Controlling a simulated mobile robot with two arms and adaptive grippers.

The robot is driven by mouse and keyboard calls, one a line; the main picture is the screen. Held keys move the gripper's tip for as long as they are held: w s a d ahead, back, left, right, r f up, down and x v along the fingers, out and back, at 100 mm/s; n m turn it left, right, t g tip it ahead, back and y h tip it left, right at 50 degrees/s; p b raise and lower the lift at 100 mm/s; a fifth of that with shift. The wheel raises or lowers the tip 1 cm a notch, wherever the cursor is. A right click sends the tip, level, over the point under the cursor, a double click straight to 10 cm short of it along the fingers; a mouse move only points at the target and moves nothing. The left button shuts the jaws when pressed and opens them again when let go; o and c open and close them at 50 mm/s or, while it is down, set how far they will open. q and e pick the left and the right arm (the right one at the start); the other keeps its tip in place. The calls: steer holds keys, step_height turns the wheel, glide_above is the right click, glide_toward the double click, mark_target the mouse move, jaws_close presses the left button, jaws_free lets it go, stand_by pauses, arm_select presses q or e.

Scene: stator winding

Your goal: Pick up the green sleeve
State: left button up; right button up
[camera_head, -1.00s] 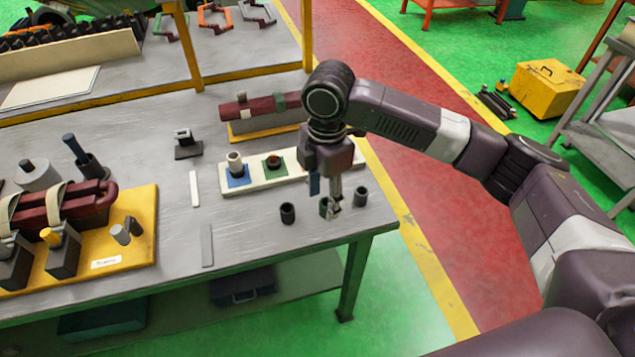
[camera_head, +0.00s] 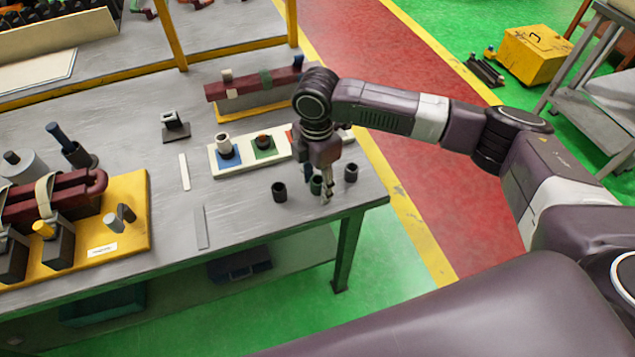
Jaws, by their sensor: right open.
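The green sleeve (camera_head: 315,186) stands upright near the front right corner of the grey table (camera_head: 250,222), between two dark sleeves (camera_head: 279,192) and (camera_head: 351,173). My right gripper (camera_head: 326,192) points down at the green sleeve's right and overlaps part of it in the picture. Its fingers are open. Whether a finger touches the sleeve cannot be told from this angle. My left gripper is out of view.
A white strip with coloured squares (camera_head: 222,171) lies behind the sleeves, with a pale cylinder (camera_head: 222,142) on its blue square. A dark red bar (camera_head: 245,87) stands further back. A yellow plate (camera_head: 135,230) with wound parts is at left. The table's front edge is close.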

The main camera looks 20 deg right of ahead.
steer(key=c, duration=0.9)
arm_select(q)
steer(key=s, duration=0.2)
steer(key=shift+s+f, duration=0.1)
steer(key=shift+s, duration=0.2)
arm_select(e)
steer(key=shift+c, duration=0.2)
